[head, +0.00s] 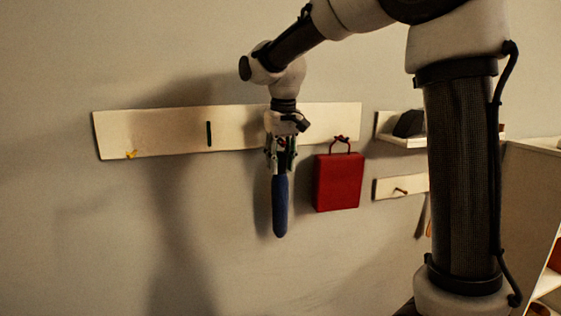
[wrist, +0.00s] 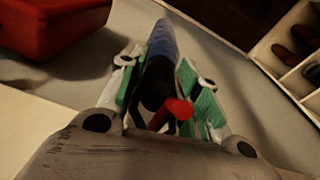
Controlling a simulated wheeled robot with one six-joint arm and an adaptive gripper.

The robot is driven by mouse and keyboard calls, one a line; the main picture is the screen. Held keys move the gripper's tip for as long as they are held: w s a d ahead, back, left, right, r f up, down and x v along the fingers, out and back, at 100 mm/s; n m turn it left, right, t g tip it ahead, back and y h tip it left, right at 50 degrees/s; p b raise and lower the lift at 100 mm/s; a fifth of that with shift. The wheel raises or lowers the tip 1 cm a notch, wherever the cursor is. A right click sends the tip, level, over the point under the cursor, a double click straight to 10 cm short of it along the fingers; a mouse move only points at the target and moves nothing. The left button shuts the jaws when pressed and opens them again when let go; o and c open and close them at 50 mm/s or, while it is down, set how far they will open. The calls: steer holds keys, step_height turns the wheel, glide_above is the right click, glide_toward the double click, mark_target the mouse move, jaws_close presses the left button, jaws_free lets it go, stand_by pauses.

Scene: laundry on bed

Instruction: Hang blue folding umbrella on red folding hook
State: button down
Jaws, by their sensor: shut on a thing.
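The blue folding umbrella (head: 280,208) hangs straight down from my gripper (head: 281,165), which is shut on its upper end in front of the pale wall board (head: 235,126). In the wrist view the umbrella (wrist: 160,58) lies between the two green-padded fingers of my gripper (wrist: 168,88). A red peg-like piece, seemingly the red folding hook (wrist: 179,108), shows close to the umbrella's near end, between the fingers. In the head view only a small red bit (head: 282,143) shows there, mostly hidden by my gripper. I cannot tell whether the umbrella's loop is around the hook.
A red bag (head: 338,182) hangs just right of my gripper. A dark upright hook (head: 209,133) and a yellow hook (head: 131,154) are on the board's left. A small shelf (head: 400,140) and a peg board (head: 400,187) are farther right. The wall below the umbrella is clear.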

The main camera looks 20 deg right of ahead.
steer(key=c, duration=0.9)
jaws_free()
